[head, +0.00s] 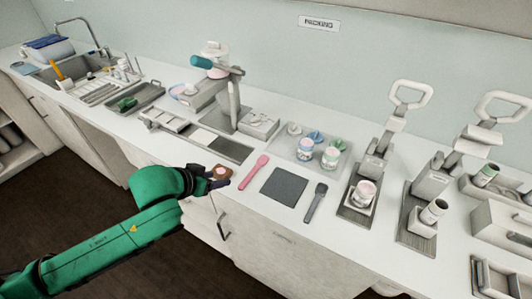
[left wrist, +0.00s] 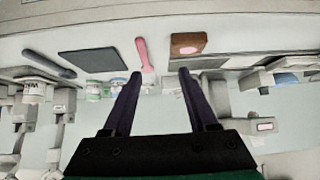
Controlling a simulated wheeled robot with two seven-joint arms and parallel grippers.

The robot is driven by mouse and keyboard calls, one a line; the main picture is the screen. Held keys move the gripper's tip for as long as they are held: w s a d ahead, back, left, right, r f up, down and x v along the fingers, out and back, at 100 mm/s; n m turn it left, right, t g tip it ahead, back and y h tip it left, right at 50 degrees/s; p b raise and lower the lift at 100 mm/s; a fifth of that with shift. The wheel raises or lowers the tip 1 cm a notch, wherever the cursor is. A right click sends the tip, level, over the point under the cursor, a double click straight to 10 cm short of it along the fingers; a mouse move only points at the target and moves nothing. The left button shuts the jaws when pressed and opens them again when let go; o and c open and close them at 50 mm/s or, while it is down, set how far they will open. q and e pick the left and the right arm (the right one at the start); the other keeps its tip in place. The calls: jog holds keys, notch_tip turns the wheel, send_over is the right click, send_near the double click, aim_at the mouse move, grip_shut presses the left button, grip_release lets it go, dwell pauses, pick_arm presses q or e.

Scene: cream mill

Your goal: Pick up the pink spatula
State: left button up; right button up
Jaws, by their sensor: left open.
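The pink spatula (head: 254,173) lies flat on the white counter in the head view, left of a dark grey mat. It also shows in the left wrist view (left wrist: 145,54), beyond and between my open fingers. My left gripper (head: 218,184) is at the counter's front edge, left of the spatula and apart from it. In the left wrist view the gripper (left wrist: 156,84) has its two dark fingers spread wide with nothing between them. My right gripper is in neither view.
A brown block with a pink top (head: 220,172) is right by my left gripper. The dark mat (head: 284,187) and a dark grey spatula (head: 316,202) lie right of the pink spatula. A clear tray with jars (head: 308,152) stands behind. Lever presses (head: 375,165) stand at right.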

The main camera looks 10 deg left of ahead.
pick_arm(q)
notch_tip(320, 180, up, 3)
jog(key=s+d, duration=0.1)
jog(key=d, duration=0.2)
jog(key=p, duration=0.1)
send_near(248, 177)
jog(key=shift+w+a+f+h, duration=0.1)
jog(key=shift+w+f+h, duration=0.3)
jog(key=shift+w, duration=0.3)
jog(key=p+x, duration=0.1)
jog(key=x, duration=0.5)
jog(key=shift+s+f+p, duration=0.15)
jog(key=shift+p, duration=0.25)
jog(key=shift+w+f+m, duration=0.2)
jog(key=shift+f+m, duration=0.05)
jog(key=shift+m, duration=0.05)
grip_shut()
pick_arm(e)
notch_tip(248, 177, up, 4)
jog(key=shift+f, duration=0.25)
